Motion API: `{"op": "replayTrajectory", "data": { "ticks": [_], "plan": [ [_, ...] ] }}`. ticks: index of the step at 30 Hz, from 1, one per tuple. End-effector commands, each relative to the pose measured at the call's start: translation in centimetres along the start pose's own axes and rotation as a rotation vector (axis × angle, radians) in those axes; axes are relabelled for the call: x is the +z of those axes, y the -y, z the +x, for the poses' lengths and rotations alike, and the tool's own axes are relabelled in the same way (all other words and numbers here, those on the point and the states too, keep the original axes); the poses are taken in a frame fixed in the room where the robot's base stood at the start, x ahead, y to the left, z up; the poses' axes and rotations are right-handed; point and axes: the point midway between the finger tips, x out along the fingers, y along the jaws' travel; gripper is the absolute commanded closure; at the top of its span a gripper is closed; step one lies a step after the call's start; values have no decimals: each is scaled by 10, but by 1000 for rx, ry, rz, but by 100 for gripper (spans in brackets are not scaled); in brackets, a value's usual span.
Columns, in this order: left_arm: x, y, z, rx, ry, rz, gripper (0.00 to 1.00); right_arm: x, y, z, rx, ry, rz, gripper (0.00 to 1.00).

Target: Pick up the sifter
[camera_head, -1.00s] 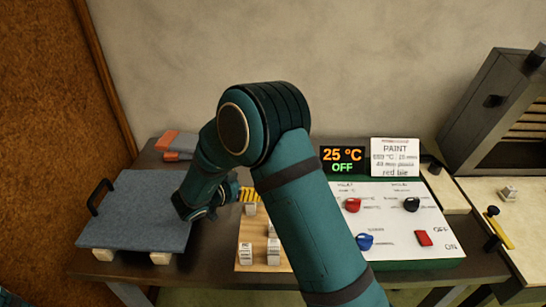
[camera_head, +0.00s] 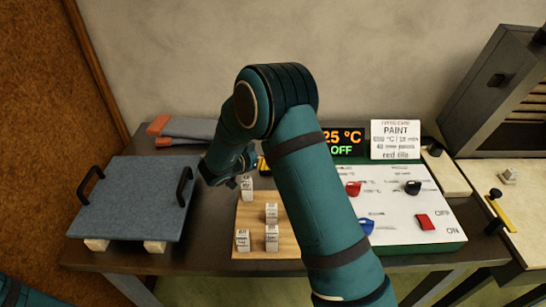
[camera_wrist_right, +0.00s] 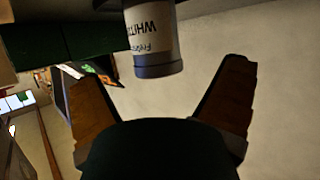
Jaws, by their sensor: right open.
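I cannot tell how far the cylinder is from the fingers. In the head view my right arm hides the cylinder, and little of the gripper shows behind the wrist, beside the wooden board. My left gripper is out of view.
A blue-grey slab (camera_head: 132,205) with two black handles rests on wooden blocks at the left. A wooden board (camera_head: 250,215) carries several small labelled blocks. A control panel (camera_head: 440,215) stands right of my arm. Grey-and-orange gloves (camera_head: 185,129) lie behind the slab.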

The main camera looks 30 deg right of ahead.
Motion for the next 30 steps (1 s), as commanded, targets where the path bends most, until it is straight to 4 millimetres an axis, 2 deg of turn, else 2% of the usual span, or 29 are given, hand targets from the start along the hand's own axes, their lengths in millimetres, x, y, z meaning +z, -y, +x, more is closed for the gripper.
{"op": "replayTrajectory", "data": {
  "ticks": [9,17,18,20,24,25,30],
  "plan": [
    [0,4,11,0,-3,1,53,1,-5,43,4,-1,1,5],
    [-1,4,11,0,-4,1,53,0,-4,48,1,0,0,5],
    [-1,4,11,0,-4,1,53,0,-4,48,1,0,0,11],
    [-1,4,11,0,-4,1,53,0,-4,48,1,0,0,32],
    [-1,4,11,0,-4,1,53,0,-4,48,2,0,0,81],
    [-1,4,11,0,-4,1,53,0,-4,48,2,0,0,86],
    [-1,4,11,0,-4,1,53,-1,-4,48,1,-1,1,86]
  ]
}}
